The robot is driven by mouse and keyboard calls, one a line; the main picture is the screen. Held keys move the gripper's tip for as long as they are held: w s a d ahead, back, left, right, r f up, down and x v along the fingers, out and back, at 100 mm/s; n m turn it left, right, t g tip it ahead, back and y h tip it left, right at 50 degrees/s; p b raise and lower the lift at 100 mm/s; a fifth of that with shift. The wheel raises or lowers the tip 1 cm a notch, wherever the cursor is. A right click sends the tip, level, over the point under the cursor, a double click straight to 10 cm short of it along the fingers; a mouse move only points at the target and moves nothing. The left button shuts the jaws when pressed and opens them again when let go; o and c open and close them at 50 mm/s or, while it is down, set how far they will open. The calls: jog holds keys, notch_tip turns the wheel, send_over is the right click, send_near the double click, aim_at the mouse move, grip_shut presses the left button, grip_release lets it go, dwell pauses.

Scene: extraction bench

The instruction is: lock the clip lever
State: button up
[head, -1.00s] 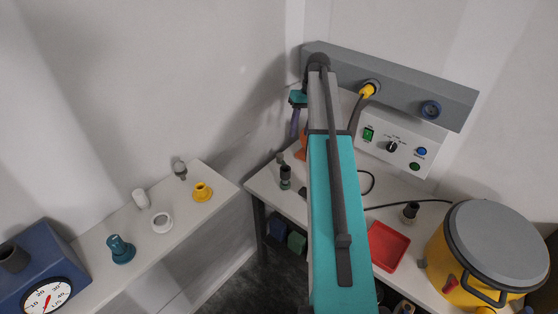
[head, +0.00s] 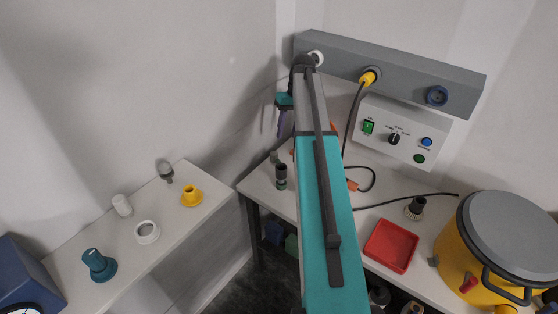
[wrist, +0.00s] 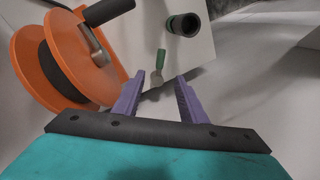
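My gripper (wrist: 160,76) is open, with two purple fingers spread and nothing held between them. In the head view my gripper (head: 281,124) is partly hidden behind my arm, over the left end of the right bench. I cannot clearly identify the clip lever; a small grey part (head: 433,261) and a red part (head: 468,285) sit on the yellow drum (head: 458,255).
A dark cylinder with a green rim (wrist: 184,25) stands beyond the fingers. A wall rail (head: 400,77) holds a yellow plug (head: 368,77) above a control box (head: 401,132). A red tray (head: 391,246) lies on the right bench. The left bench (head: 120,240) bears several small fittings.

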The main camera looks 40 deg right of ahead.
aim_at(277, 162)
jog(key=shift+f, duration=0.1)
jog(key=shift+w+a+f+p, duration=0.1)
jog(key=shift+a+f+p, duration=0.35)
jog(key=shift+f, duration=1.75)
jog(key=shift+w+a+f+p, duration=0.1)
jog(key=shift+a+f+p, duration=0.35)
jog(key=shift+f, duration=1.8)
jog(key=shift+w+a+f+p, duration=0.1)
jog(key=shift+a+f+p, duration=0.3)
jog(key=shift+f, duration=1.8)
grip_shut()
